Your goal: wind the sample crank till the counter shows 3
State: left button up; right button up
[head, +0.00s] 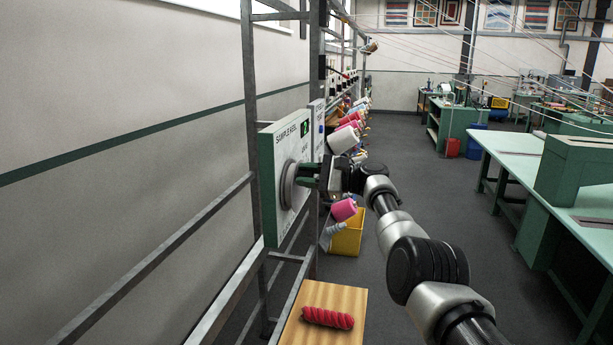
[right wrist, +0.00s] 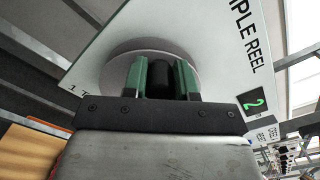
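The sample reel panel (head: 268,190) is a white board with a green edge on the metal frame at the left. Its grey crank disc (head: 287,186) faces my right gripper (head: 302,174). The green counter (head: 305,128) shows 2, clearer in the right wrist view (right wrist: 257,103). In that view the green fingers of my right gripper (right wrist: 162,80) stand on both sides of the black crank knob (right wrist: 160,79) and appear shut on it, in front of the disc. The fingers hide part of the disc. My left gripper is not in view.
A wooden board (head: 345,296) with a red yarn roll (head: 328,318) lies below the panel. Pink and white yarn cones (head: 342,139) line the frame beyond. A yellow bin (head: 347,238) stands on the floor. Green-framed tables (head: 515,160) stand at the right, with clear floor between.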

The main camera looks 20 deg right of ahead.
jog(key=o, duration=0.5)
jog(key=shift+w+f, duration=0.1)
jog(key=shift+c, duration=0.2)
jog(key=shift+s+d+f+b, duration=0.15)
jog(key=shift+s+d+b, duration=0.3)
jog(key=shift+d+b, duration=0.15)
jog(key=b+v, duration=0.4)
jog(key=v, duration=0.5)
jog(key=shift+s+d, duration=0.1)
